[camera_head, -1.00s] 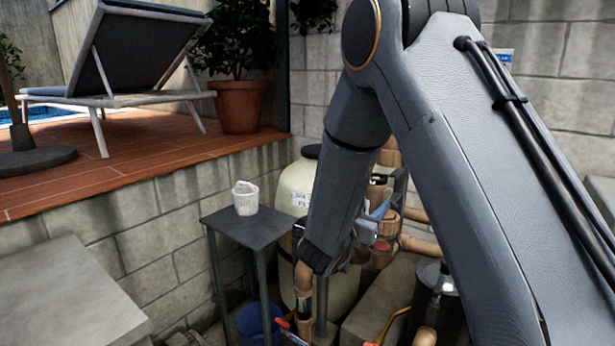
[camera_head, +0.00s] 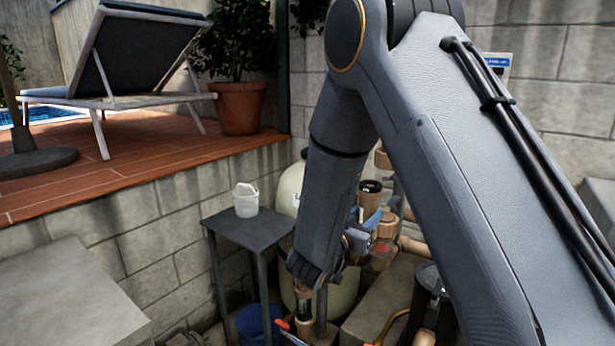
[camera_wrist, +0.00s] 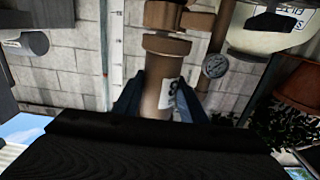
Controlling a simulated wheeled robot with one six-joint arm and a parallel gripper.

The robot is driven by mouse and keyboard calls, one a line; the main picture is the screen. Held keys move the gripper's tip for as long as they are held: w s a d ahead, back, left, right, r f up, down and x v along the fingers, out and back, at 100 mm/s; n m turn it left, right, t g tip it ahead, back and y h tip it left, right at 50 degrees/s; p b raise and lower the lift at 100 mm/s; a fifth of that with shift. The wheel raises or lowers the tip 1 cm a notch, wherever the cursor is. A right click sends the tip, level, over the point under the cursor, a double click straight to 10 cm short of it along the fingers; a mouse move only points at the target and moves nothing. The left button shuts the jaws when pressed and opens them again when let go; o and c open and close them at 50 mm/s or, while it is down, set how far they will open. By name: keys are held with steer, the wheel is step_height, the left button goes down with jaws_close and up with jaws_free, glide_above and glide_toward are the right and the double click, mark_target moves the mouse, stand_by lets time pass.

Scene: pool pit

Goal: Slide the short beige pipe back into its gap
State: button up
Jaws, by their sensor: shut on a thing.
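The short beige pipe (camera_wrist: 150,88), with a white label, is between the two fingers of my gripper (camera_wrist: 161,80) in the wrist view. The fingers are shut on it from both sides. In the head view the pipe (camera_head: 371,199) is partly hidden by my arm; its dark open end faces up. My gripper (camera_head: 372,224) shows there only in part. A wider beige collar (camera_wrist: 166,45) lies in line with the pipe in the wrist view. I cannot tell whether pipe and collar touch.
Beige pipework (camera_head: 412,246) stands close right of the gripper. A pale tank (camera_head: 290,190) is behind my arm. A pressure gauge (camera_wrist: 215,65) is near the pipe. A small dark table (camera_head: 245,232) carries a white basket (camera_head: 245,203). A blue bucket (camera_head: 258,325) is on the floor.

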steer(key=shift+w+d, duration=0.15)
steer(key=shift+x, duration=2.25)
steer(key=shift+r, duration=0.1)
steer(key=shift+b+x, duration=0.45)
steer(key=shift+x, duration=2.65)
stand_by(2.4)
